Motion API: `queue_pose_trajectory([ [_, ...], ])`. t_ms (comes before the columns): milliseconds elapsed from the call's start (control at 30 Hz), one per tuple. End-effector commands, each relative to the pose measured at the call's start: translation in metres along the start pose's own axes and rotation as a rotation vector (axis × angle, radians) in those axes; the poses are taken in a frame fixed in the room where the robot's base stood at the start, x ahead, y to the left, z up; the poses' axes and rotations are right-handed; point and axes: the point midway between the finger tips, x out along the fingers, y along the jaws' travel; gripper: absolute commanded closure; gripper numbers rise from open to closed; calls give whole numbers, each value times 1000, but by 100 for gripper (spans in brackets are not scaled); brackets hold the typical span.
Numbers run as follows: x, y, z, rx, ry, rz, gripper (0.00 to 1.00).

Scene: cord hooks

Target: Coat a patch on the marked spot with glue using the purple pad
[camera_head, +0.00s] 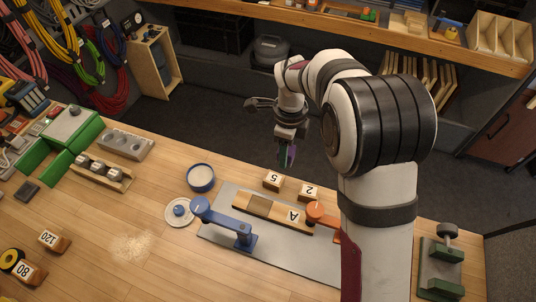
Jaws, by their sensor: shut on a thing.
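My gripper (286,146) is shut on the purple pad (291,156), a small dark piece with purple and green on it, hanging below the fingers. It is held in the air beyond the far edge of the bench in this view, above and right of the glue pot. The round blue-rimmed pot (201,177) is open with pale content inside. A wooden board (292,216) marked "A" lies on a grey plate, with a darker rectangular spot (261,207) on its left part. Whether glue is on the pad or the spot cannot be told.
A blue clamp (226,222) and an orange clamp (318,213) stand at the board. A white lid with a blue knob (179,210) lies left of them. Blocks "5" (273,181) and "2" (308,192) sit behind the board. The bench's front left middle is mostly clear.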

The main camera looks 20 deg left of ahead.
Motion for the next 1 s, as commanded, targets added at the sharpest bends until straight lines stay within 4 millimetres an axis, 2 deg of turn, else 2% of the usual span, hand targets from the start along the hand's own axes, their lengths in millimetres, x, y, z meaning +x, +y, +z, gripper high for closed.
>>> queue_pose_trajectory([
  [333,0,0,0,0,0,0,95],
  [467,1,1,17,-4,-1,-1,95],
  [567,3,5,51,-10,0,-1,95],
  [667,5,16,96,-11,0,-1,95],
  [800,9,43,160,-10,0,-1,95],
  [900,12,63,194,-7,0,-1,95],
  [1000,13,76,211,-4,0,-1,95],
])
